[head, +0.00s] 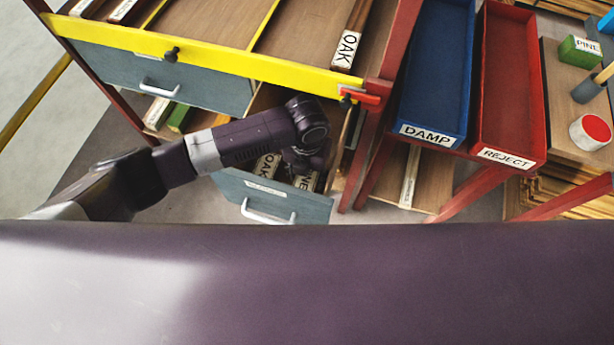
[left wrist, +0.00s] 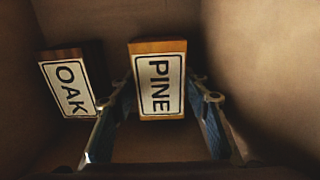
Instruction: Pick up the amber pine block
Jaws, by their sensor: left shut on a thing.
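The amber pine block (left wrist: 160,48) has orange-brown wood edges and a white PINE label. It stands between the two fingers of my left gripper (left wrist: 163,98), which is shut on it. In the head view my left gripper (head: 306,162) is down inside the open lower drawer (head: 275,198), and my wrist hides much of the block there. An oak block (left wrist: 72,82) with an OAK label stands to the left of the held block, outside the fingers. My right gripper is out of view.
A yellow-edged bench top (head: 215,62) overhangs the drawer's back. A closed grey drawer (head: 165,75) is at left. A blue DAMP tray (head: 437,70) and a red REJECT tray (head: 510,80) sit at right. A green pine block (head: 580,50) is farther right. The drawer walls are close around my gripper.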

